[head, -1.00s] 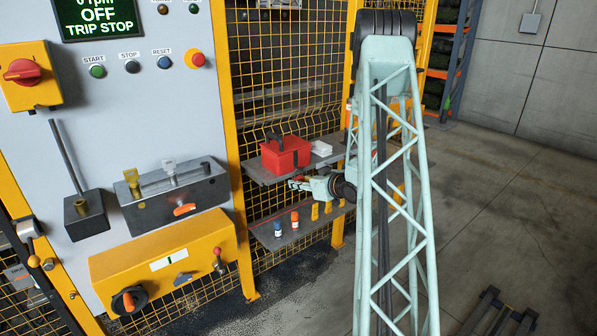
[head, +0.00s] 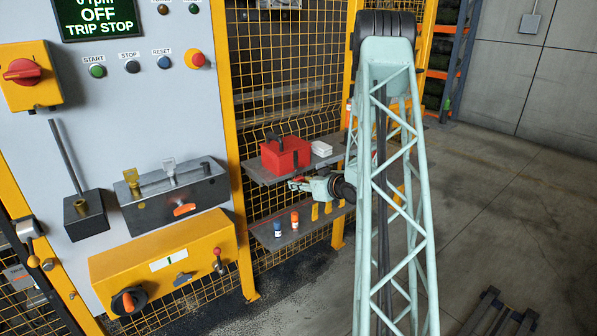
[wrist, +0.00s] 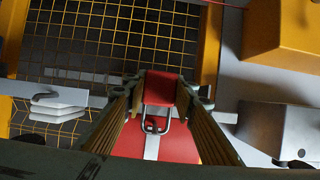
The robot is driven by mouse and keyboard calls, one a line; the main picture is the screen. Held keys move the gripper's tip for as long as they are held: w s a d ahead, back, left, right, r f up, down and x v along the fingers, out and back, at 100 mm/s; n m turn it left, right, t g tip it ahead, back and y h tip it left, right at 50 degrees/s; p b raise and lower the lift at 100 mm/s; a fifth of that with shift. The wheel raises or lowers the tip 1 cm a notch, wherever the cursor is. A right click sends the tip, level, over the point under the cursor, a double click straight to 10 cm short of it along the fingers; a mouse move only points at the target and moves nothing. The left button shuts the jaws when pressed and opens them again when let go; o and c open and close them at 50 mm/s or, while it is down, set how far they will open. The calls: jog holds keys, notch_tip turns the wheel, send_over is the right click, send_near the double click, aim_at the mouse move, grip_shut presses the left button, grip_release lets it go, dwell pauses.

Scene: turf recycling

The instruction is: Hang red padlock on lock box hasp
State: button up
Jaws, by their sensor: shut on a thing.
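My gripper (wrist: 162,92) is shut on the red padlock (wrist: 162,84), whose body sits between the fingertips in the wrist view. Its metal shackle (wrist: 141,118) points toward the bottom of that view. In the head view my gripper (head: 299,184) is small, just in front of and below the red box (head: 287,155). This box, likely the lock box, stands on the upper shelf and has a dark handle. Its red surface (wrist: 185,148) fills the lower middle of the wrist view, with a grey strip behind the shackle. I cannot clearly make out the hasp or any contact with it.
A white stack (head: 321,148) lies right of the red box on the upper shelf (head: 262,176). The lower shelf (head: 265,238) holds small bottles and yellow items. A yellow mesh fence (head: 275,100) stands behind. A grey box (head: 213,188) is on the panel at left.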

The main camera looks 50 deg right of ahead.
jog(key=shift+f, duration=0.1)
jog(key=o, duration=0.9)
jog(key=shift+o, duration=0.2)
jog(key=v, duration=1.2)
dwell(0.4)
